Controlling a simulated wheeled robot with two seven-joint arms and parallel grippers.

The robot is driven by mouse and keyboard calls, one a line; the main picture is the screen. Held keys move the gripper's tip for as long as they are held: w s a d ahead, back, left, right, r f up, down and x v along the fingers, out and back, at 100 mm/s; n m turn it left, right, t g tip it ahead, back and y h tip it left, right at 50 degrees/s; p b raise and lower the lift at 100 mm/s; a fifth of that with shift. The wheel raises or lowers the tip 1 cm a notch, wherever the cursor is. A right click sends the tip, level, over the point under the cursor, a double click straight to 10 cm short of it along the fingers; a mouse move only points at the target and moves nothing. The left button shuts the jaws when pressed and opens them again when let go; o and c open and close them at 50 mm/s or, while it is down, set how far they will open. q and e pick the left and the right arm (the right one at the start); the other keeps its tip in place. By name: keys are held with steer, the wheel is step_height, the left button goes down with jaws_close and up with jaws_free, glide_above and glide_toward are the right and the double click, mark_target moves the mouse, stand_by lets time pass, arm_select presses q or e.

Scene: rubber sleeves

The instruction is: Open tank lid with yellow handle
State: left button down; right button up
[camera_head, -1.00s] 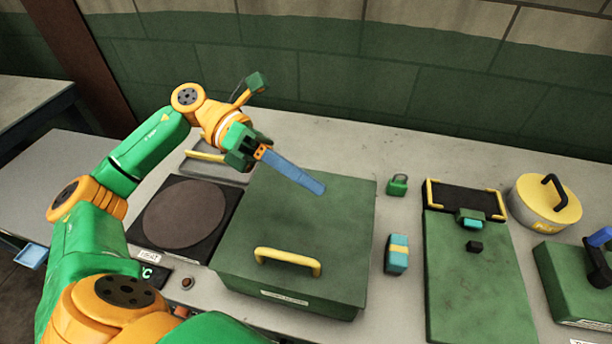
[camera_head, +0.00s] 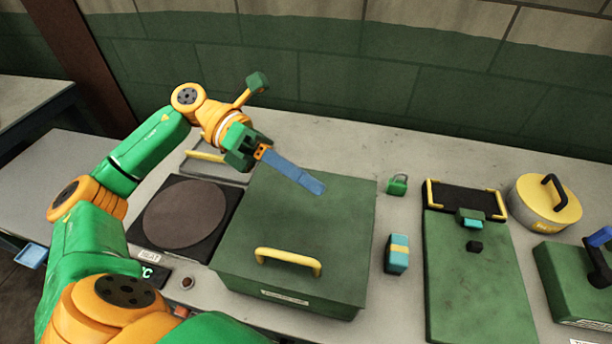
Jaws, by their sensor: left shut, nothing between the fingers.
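The tank is a green box (camera_head: 290,290) with a flat green lid (camera_head: 300,225), lying flat and closed on it. The lid carries a yellow bar handle (camera_head: 288,259) near its front edge. My left arm reaches in from the left, and my left gripper (camera_head: 318,187) has its blue fingers shut with nothing between them. The fingers are over the back part of the lid, behind the yellow handle and apart from it. The gap between the fingers and the lid surface is hard to judge. My right gripper is not in view.
A dark hot plate (camera_head: 185,214) is left of the tank. Beyond are a green board (camera_head: 478,290), a yellow round pot (camera_head: 544,208) and a green box (camera_head: 570,290). A wall stands behind.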

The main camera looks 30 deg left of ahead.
arm_select(q)
steer(key=c, duration=0.8)
jaws_free()
steer(key=shift+c, duration=0.2)
